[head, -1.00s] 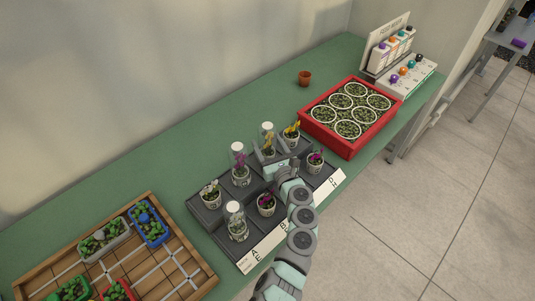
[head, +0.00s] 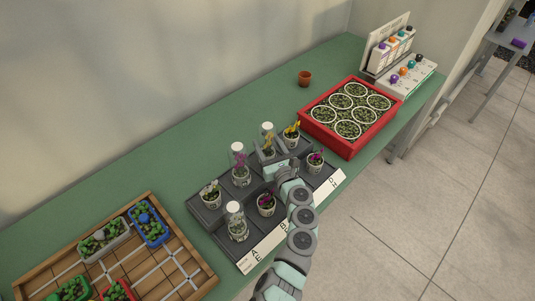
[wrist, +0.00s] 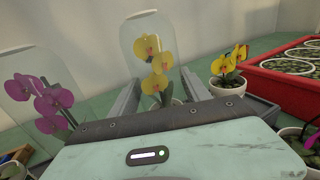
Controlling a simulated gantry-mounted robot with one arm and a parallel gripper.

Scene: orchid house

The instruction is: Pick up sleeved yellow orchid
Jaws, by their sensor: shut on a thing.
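The sleeved yellow orchid (head: 268,141) stands upright in its clear sleeve at the back of the dark tray (head: 196,202). In the wrist view the sleeved yellow orchid (wrist: 158,62) rises between the two grey fingers of my gripper (wrist: 162,98). My gripper (head: 270,155) is shut on it in the head view. Its pot is mostly hidden behind my gripper. An unsleeved yellow orchid (head: 291,135) stands just to the right, apart from my gripper; it also shows in the wrist view (wrist: 229,65).
A sleeved purple orchid (head: 239,164) stands close on the left. A sleeved white orchid (head: 236,222) and several unsleeved pots share the tray. A red crate (head: 348,151) of pots is at the right. A small terracotta pot (head: 304,78) stands on open green bench behind.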

